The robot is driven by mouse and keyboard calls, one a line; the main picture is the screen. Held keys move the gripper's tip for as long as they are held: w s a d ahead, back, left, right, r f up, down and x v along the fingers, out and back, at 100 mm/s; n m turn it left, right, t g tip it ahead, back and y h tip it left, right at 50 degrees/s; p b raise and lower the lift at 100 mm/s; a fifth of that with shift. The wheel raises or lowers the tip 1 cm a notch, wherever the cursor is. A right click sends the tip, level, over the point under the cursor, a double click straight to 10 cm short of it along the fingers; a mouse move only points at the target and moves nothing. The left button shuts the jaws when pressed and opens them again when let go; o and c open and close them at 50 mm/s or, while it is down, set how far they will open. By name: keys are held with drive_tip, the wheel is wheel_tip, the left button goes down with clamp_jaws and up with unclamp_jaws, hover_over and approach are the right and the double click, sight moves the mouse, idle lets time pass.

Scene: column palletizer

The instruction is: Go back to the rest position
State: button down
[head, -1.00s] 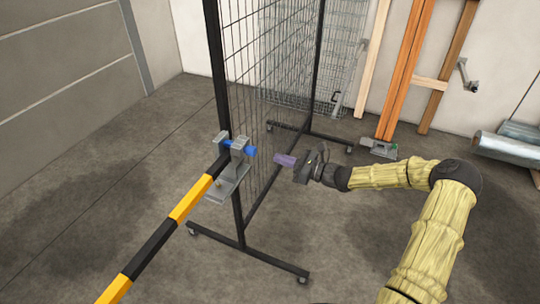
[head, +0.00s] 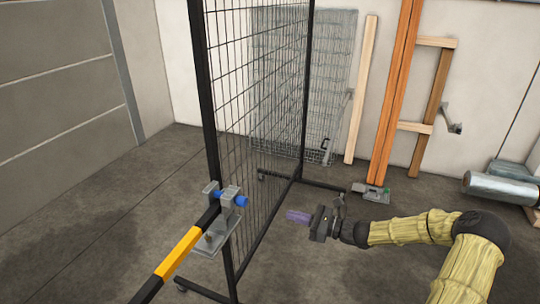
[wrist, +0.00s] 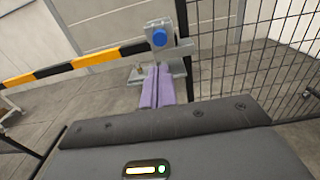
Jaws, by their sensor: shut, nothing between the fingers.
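My gripper (head: 298,216) has purple fingers, which lie together with nothing between them. It hangs in free air to the right of a grey bracket (head: 212,238) with a blue pin (head: 240,201), in front of the black mesh panel. In the wrist view the shut fingers (wrist: 157,88) point towards the bracket (wrist: 172,68) and the blue pin's round end (wrist: 159,38). A clear gap shows between fingers and bracket in the head view. A yellow and black striped bar (head: 180,252) rests at the bracket.
A black wheeled mesh panel (head: 258,100) stands left of my gripper. Behind are a leaning wire mesh stack (head: 285,90), orange posts (head: 397,100) and wooden boards (head: 361,95). Wrapped rolls (head: 495,188) lie at the right. The floor (head: 330,275) below my arm is clear.

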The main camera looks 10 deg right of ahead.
drive_tip(key=s+a+f+n+g+h, duration=0.2)
drive_tip(key=s+a+n+g+h, duration=0.15)
drive_tip(key=s+n, duration=0.2)
drive_tip(key=s+a+f+n+g+h, duration=0.3)
drive_tip(key=s+n+g, duration=0.2)
drive_tip(key=s, duration=0.2)
drive_tip(key=s+d+r+n+t+h, duration=0.1)
drive_tip(key=s+d+r+n+h, duration=0.2)
drive_tip(key=s+n, duration=0.3)
drive_tip(key=s+d+r+n+t+h, duration=0.1)
drive_tip(key=s+d+r+n+h, duration=0.2)
drive_tip(key=s+r+n+h, duration=0.3)
drive_tip(key=shift+s+d+r+n+t, duration=0.25)
drive_tip(key=shift+s+d+n+t, duration=0.1)
drive_tip(key=shift+s+n, duration=0.15)
